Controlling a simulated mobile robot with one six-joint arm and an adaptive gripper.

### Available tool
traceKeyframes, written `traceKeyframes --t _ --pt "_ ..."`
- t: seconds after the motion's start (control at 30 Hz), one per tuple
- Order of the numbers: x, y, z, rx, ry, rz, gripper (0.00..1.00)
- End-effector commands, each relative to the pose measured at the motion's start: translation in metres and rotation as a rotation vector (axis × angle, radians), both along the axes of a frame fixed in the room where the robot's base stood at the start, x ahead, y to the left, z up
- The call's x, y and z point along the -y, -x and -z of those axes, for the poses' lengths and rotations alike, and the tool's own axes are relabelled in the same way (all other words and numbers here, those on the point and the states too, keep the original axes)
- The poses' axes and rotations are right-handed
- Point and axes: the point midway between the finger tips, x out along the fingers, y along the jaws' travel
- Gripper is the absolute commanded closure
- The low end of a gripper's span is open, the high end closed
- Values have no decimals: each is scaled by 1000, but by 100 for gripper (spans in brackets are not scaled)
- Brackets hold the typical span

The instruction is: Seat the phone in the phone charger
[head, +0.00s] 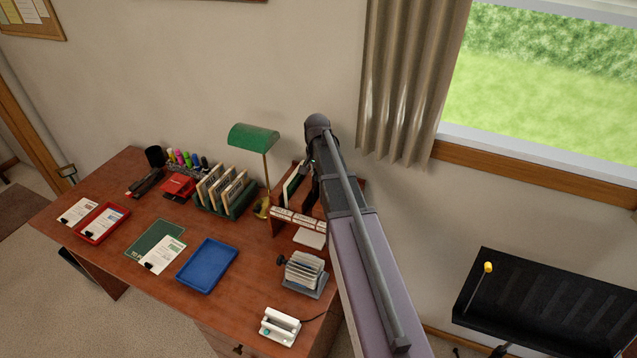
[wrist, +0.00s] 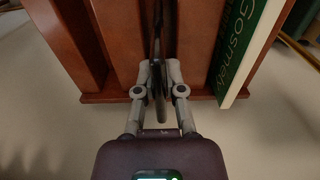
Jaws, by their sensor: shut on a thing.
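My gripper (wrist: 158,88) is shut on a thin dark slab, seen edge-on, which looks like the phone (wrist: 157,42). The slab stands upright between wooden dividers of the organizer (wrist: 115,40); whether it touches them I cannot tell. In the head view my gripper (head: 309,190) is at the wooden organizer (head: 275,226) at the back right of the desk, and my arm hides part of it. The phone cannot be made out there. The white phone charger (head: 281,327) sits at the desk's front right, with a cable running from it.
A green book (wrist: 243,50) stands in the organizer just right of my gripper. A green lamp (head: 254,137) stands to the left. A card file (head: 304,273) is between organizer and charger. A blue tray (head: 207,265) lies mid-desk. Bare desk lies left of the charger.

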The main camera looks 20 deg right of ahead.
Motion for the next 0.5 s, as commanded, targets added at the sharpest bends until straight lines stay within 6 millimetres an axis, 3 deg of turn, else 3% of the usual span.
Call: traceKeyframes --t 0.5 --pt "0 0 -22 0 0 0 100"
